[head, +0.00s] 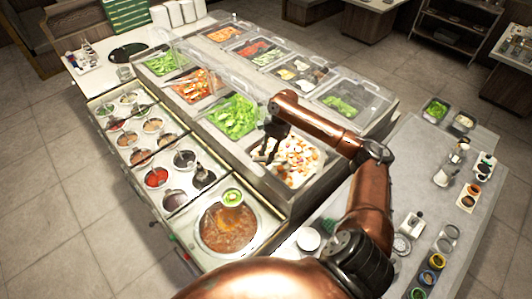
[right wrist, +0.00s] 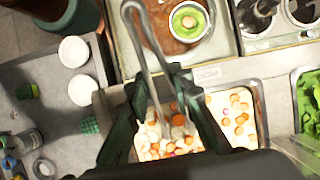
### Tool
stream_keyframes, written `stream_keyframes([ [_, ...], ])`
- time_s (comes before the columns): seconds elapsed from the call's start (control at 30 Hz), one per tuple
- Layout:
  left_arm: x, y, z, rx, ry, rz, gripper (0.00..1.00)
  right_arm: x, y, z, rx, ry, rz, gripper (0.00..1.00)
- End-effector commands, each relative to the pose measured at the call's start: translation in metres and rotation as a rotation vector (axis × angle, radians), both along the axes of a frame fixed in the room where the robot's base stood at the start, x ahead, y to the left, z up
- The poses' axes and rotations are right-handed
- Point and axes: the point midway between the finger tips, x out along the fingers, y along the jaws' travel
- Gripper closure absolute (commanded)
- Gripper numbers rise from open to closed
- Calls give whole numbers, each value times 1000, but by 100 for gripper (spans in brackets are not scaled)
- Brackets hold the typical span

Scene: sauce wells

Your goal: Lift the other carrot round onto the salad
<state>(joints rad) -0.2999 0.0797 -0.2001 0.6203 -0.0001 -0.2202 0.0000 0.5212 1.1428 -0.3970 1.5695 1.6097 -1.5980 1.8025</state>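My right gripper (head: 272,143) is over the front-right well (head: 296,184) of orange carrot rounds and pale pieces. In the right wrist view its dark fingers (right wrist: 165,100) close around metal tongs (right wrist: 152,68). The tongs' looped end points up the picture and their tips reach toward the carrot pieces (right wrist: 232,112). I cannot tell whether a round is between the tips. A small cup of green salad (head: 232,197) appears over the brown soup well (head: 222,232). In the wrist view the salad (right wrist: 188,22) has a small orange spot on it. My left gripper is not in view.
A lettuce well (head: 234,116) lies beside the carrot well, under clear guards. Several sauce wells (head: 155,178) are at the left. Two white bowls (right wrist: 82,90) and bottles stand on the grey side counter (head: 420,165).

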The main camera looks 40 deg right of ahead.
Motion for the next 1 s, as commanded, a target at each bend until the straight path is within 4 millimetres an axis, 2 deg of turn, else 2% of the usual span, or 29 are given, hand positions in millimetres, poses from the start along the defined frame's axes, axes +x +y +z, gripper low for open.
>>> stream_keyframes([
  [0.2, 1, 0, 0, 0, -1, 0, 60, 1, 0, -18, 0, -1, 1, 82],
  [1.0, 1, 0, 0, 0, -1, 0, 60, 0, 2, -21, 0, -1, 1, 82],
])
